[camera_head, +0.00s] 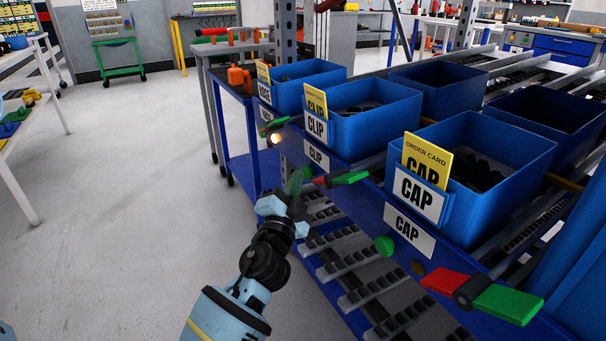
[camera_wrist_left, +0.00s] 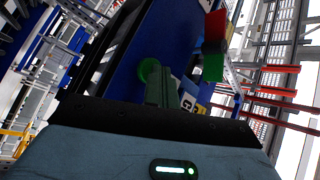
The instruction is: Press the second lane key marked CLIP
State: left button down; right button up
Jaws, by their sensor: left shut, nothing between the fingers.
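The CLIP lane has a blue bin (camera_head: 375,120) with a yellow order card (camera_head: 315,102) and a CLIP label (camera_head: 316,155) on the rail below. A red and green lever (camera_head: 342,179) sits on that rail; a similar lever (camera_wrist_left: 214,45) shows in the left wrist view. My left gripper (camera_head: 296,181) is shut and empty, its greenish fingertips close to the rail below the CLIP label. In the left wrist view, a round green key (camera_wrist_left: 149,70) lies just beside and beyond the shut fingers (camera_wrist_left: 162,88). I cannot tell whether they touch. The fingers partly hide the CLIP key in the head view.
The CAP lane to the right has a bin (camera_head: 500,145), a round green key (camera_head: 384,245), a brown unlit lamp (camera_head: 418,268) and a protruding lever (camera_head: 480,295). A lamp (camera_head: 276,139) glows at the first lane. The floor (camera_head: 120,170) to the left is clear.

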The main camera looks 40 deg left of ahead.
pick_arm(q)
jog(key=shift+s+a+f, duration=0.1)
jog(key=shift+s+a, duration=0.25)
jog(key=shift+s, duration=0.45)
jog(key=shift+s+a+f, duration=0.1)
jog(key=shift+s+a, duration=0.3)
jog(key=shift+s, duration=0.35)
jog(key=shift+s+a+f, duration=0.1)
jog(key=shift+s+a, duration=0.25)
jog(key=shift+s, duration=0.45)
